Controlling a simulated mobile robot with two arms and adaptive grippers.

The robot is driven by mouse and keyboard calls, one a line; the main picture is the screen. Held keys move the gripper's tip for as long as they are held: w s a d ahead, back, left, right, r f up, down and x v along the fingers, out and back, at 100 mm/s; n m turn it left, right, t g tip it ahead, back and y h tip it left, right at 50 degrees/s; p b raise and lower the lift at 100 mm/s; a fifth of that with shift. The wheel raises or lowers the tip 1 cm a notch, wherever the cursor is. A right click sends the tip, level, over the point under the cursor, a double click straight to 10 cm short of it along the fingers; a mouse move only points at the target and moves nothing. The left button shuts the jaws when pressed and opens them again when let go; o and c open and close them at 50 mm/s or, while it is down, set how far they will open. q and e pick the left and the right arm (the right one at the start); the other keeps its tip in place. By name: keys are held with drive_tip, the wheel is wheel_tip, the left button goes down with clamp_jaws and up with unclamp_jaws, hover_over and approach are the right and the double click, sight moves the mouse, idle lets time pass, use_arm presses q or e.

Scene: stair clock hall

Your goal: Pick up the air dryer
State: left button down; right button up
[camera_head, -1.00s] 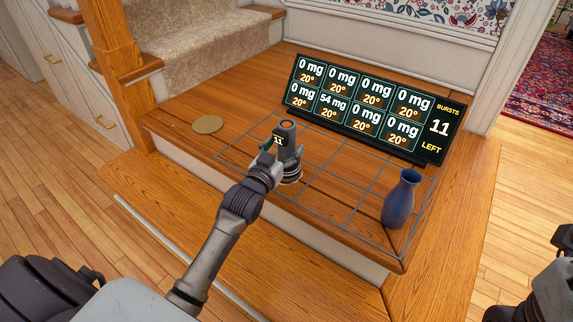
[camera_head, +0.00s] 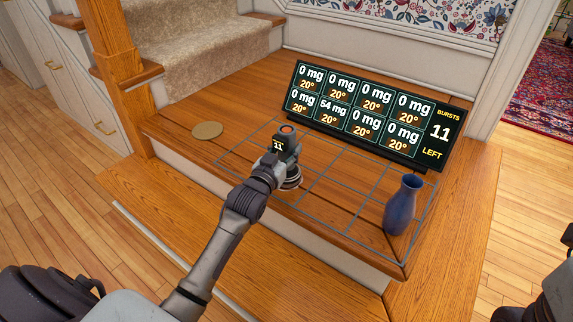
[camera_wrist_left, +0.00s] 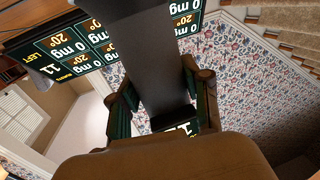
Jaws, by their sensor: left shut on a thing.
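The air dryer (camera_head: 287,133) is a dark upright device with an orange ring on top and a small display reading 11. My left gripper (camera_head: 280,156) is shut on its body from the near side. A ringed metallic base (camera_head: 291,181) shows just below the gripper; I cannot tell whether it touches the step. In the left wrist view the dark dryer (camera_wrist_left: 155,60) fills the middle between my two fingers, and part of its display shows low down. My right gripper is not in view; only parts of my right arm show at the right edge.
A blue vase (camera_head: 402,205) stands at the right of the grid marked on the wooden step (camera_head: 335,205). A display board (camera_head: 368,112) with mg readings stands behind the grid. A round tan disc (camera_head: 207,130) lies to the left. Carpeted stairs (camera_head: 200,50) rise behind.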

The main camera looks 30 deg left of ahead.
use_arm(q)
drive_tip(key=shift+r, duration=0.2)
drive_tip(key=shift+r, duration=0.1)
